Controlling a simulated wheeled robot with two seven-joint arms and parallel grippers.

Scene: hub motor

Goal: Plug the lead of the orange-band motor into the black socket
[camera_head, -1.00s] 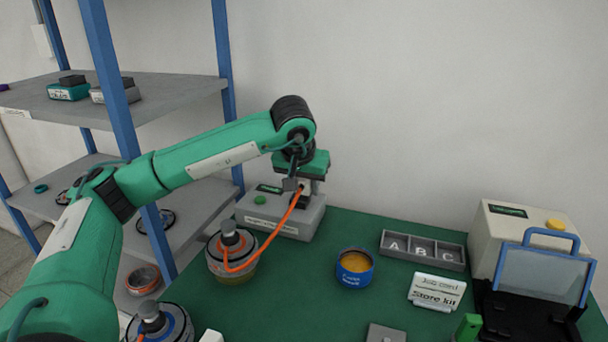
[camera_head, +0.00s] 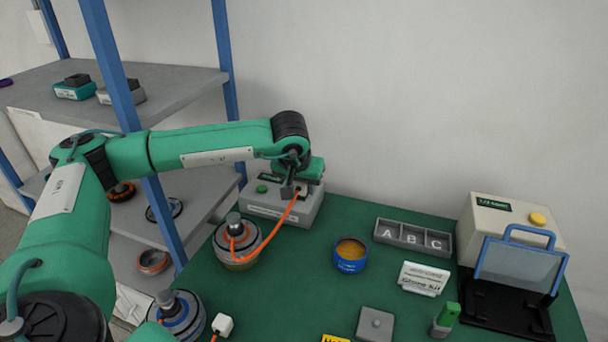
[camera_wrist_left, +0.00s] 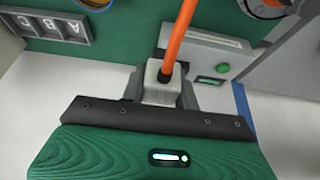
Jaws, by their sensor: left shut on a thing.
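The orange-band motor (camera_head: 237,243) stands on the green table, left of centre in the head view, its orange lead (camera_head: 272,236) arching up to my left gripper (camera_head: 292,190). In the wrist view, the left gripper (camera_wrist_left: 160,90) is shut on the lead's pale grey plug (camera_wrist_left: 160,84), with the lead (camera_wrist_left: 178,40) leaving its top. The gripper is low at the back right of a grey box (camera_head: 268,207) with a green button. The black socket is not clearly visible; the gripper and plug cover that part of the box. I cannot tell whether the plug is seated.
A blue-band motor (camera_head: 180,318) and loose white plug (camera_head: 222,325) are at front left. A blue tin (camera_head: 350,256), A-B-C tray (camera_head: 412,238), sign (camera_head: 424,278) and cream machine (camera_head: 500,228) with raised lid are to the right. The shelf (camera_head: 190,92) stands left.

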